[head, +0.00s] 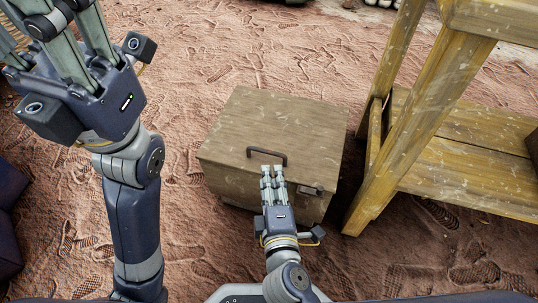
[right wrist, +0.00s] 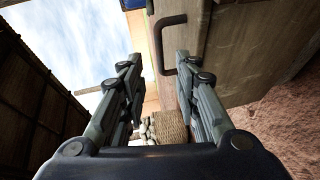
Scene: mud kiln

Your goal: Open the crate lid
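A brown wooden crate (head: 232,176) stands on the ground in the middle of the head view. Its lid (head: 300,121) is down, with a dark bar handle (head: 268,157) near the front edge. My right gripper (head: 272,171) is at the crate's front, its fingertips just below the handle. In the right wrist view, its fingers (right wrist: 158,60) are apart with nothing between them, and the handle (right wrist: 164,48) lies just beyond the fingertips, nearer the right finger. My left gripper (head: 75,22) is raised at the upper left, its fingers apart and empty, with the tips cut off.
A yellow wooden shelf unit (head: 408,120) stands close to the crate's right side. Reddish, footprinted ground (head: 190,60) is clear behind and left of the crate. A round woven thing (right wrist: 170,126) shows beyond my right fingers in the wrist view.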

